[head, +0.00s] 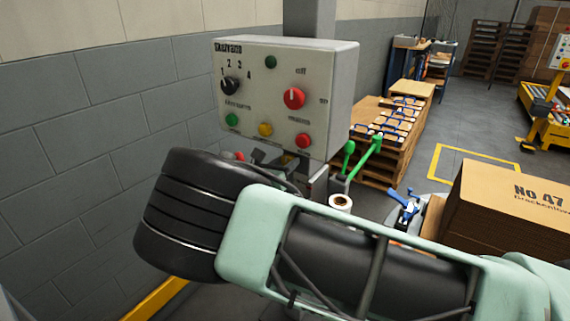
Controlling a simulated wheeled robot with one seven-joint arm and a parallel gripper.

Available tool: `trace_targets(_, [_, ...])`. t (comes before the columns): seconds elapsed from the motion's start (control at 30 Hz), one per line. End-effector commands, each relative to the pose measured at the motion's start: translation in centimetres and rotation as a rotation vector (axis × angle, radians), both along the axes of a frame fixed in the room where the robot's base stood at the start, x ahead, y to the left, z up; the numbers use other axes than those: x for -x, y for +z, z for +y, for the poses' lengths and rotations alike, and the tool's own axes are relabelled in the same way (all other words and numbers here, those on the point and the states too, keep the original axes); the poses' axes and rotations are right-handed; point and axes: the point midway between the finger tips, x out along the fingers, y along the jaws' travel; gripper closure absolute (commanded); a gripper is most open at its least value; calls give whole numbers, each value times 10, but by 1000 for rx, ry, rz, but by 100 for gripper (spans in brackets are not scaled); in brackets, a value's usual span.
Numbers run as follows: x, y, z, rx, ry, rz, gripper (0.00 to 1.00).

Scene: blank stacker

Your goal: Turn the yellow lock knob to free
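A pale grey control box (285,60) is mounted on a post near the wall. A small round yellow control (265,129) sits low on its front face, between a green button and a red one. I cannot tell whether it is the lock knob, and no pointer shows on it. My gripper (273,161) is partly seen as dark parts just under the box's lower edge, behind my arm. My wrist hides most of it, so I cannot tell its opening or whether it touches anything. A small yellowish patch (290,160) shows beside it, too small to identify.
The box also carries a black numbered selector (230,86), a red rotary knob (294,98), a green button (231,120) and a red button (303,140). Green-handled levers (362,158) stand right of the box. A large cardboard stack (500,207) is at right. The wall is close at left.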

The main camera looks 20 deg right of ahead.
Motion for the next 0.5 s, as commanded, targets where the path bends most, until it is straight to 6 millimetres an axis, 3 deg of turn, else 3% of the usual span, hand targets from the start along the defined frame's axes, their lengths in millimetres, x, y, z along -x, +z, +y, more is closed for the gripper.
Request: trace_targets(0.5, [0,0,0,-117,0,-143,87])
